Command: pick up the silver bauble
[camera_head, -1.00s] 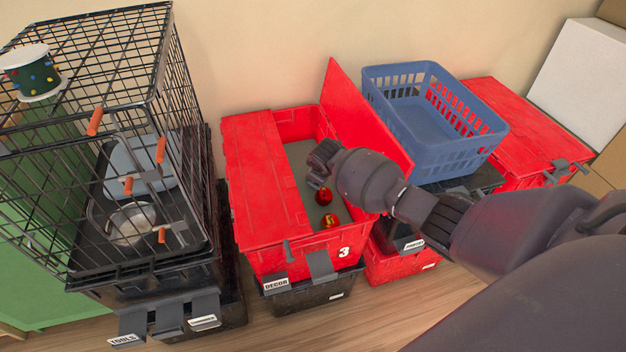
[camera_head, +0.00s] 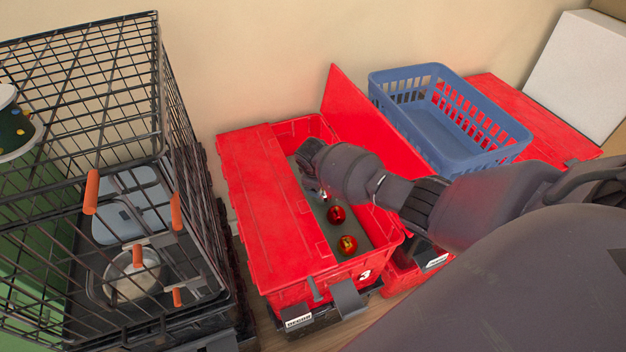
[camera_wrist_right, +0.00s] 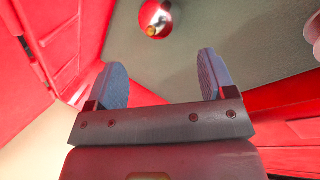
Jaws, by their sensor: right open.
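The open red tote (camera_head: 262,210) marked 3 holds two red baubles, one (camera_head: 336,214) above the other (camera_head: 347,245), on its grey floor. My right gripper (camera_head: 318,186) reaches into the tote's far end, mostly hidden by my own wrist. In the right wrist view, my right gripper (camera_wrist_right: 163,76) is open with nothing between its blue-grey fingers. A shiny red bauble (camera_wrist_right: 155,18) lies beyond the fingertips. A pale pinkish rounded thing (camera_wrist_right: 308,58) is cut off at the right edge; I cannot tell whether it is the silver bauble. No bauble is clearly silver. My left gripper is not in view.
The tote's raised red lid (camera_head: 362,120) stands to the right of the opening. A black wire cage (camera_head: 100,60) stands at left.

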